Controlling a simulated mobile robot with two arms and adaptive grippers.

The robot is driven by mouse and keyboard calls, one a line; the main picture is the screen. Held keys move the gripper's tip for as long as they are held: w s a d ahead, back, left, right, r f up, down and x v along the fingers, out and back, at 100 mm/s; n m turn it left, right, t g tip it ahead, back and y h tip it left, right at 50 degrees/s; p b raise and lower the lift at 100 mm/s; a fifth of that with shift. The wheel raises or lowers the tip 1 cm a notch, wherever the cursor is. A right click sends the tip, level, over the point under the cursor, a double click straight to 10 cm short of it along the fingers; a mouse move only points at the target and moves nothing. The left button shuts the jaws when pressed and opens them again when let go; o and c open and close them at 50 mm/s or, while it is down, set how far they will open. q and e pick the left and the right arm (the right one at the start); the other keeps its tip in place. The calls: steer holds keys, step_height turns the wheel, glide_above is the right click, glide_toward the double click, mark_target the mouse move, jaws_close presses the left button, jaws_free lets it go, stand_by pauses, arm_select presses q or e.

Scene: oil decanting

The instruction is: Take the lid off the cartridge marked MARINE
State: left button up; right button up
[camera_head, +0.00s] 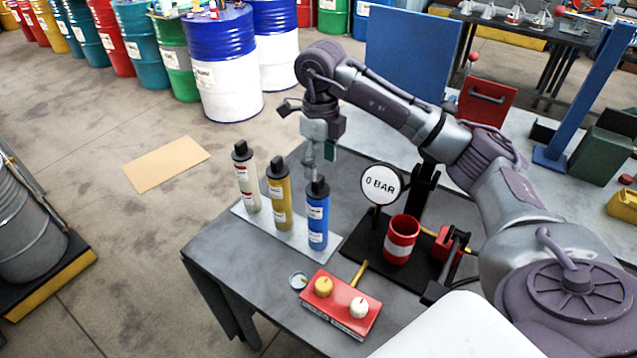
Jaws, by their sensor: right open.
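Three upright cartridges with black lids stand in a row on a light plate (266,235) on the grey table: a cream one (247,184), a yellow one (279,205) and a blue one (318,218). Their labels are too small to read, so I cannot tell which is marked MARINE. The black lid (319,186) of the blue cartridge is on its top. My right gripper (320,163) points down just above and behind that lid. It is open, with no lid seen in it; whether it touches the lid is unclear. My left gripper is not in view.
A round "0 BAR" gauge (381,184), a red cup (401,240) and a black stand are right of the cartridges. A red box (341,304) with a yellow and a white knob is in front, beside a small ring (298,281). Drums stand behind on the floor.

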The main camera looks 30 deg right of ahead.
mark_target(318, 177)
steer(key=shift+s+a+f+p, duration=0.15)
steer(key=shift+a+f+p, duration=0.1)
steer(key=shift+f+p, duration=0.55)
steer(key=shift+a+f+p, duration=0.1)
steer(key=shift+f+p, duration=0.45)
steer(key=shift+p, duration=0.05)
step_height(318, 177, down, 2)
steer(key=shift+f, duration=0.15)
steer(key=c, duration=0.8)
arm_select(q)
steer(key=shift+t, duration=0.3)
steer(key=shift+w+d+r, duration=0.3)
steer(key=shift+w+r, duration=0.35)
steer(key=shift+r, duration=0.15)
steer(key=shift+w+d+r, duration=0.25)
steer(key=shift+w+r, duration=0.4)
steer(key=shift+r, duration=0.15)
arm_select(e)
steer(key=shift+c, duration=0.3)
